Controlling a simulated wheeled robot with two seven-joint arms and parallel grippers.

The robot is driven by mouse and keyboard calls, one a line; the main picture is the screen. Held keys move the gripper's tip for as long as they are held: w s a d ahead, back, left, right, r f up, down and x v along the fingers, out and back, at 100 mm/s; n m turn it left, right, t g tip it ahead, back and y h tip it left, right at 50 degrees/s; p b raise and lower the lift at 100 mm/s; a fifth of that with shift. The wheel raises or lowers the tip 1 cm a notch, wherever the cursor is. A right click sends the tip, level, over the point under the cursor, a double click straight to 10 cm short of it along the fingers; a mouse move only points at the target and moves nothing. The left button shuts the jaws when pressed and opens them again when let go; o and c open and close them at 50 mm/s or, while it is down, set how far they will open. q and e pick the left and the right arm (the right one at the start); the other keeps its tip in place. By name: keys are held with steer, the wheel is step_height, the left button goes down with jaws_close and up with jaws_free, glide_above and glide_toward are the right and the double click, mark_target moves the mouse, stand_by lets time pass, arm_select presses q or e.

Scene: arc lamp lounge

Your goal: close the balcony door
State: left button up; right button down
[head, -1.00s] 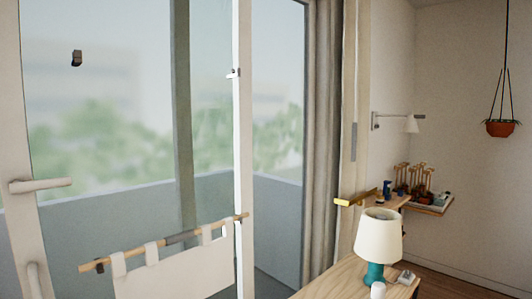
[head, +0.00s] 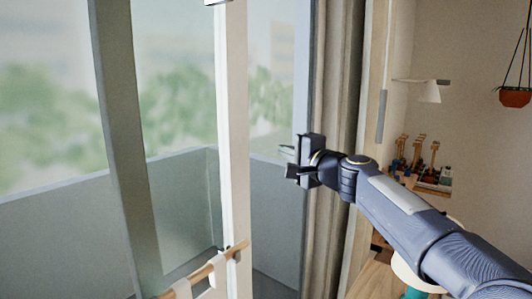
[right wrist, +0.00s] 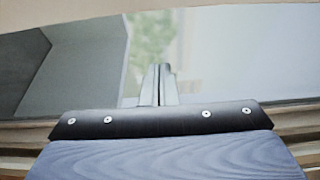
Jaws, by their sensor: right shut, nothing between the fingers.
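The balcony door is a glass pane in a pale frame; its upright edge (head: 233,130) shows in the head view, left of centre. A gap with the balcony behind it lies between this edge and the frame by the curtain. My right gripper (head: 288,161) is in front of that gap, near the curtain side, pointing left. It is apart from the door edge in the picture. Its fingers (right wrist: 160,85) are together and empty in the right wrist view, with glass and greenery beyond. My left gripper is not in view. The door's lever handle is out of view now.
A grey-beige curtain (head: 338,90) hangs right of the opening. A white lamp (head: 445,285) is partly hidden behind my right arm.

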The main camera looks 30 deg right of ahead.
steer(key=w+a+p, duration=0.3)
steer(key=w+a, duration=0.1)
steer(key=w, duration=0.3)
steer(key=shift+w, duration=0.4)
steer(key=shift+a, duration=0.15)
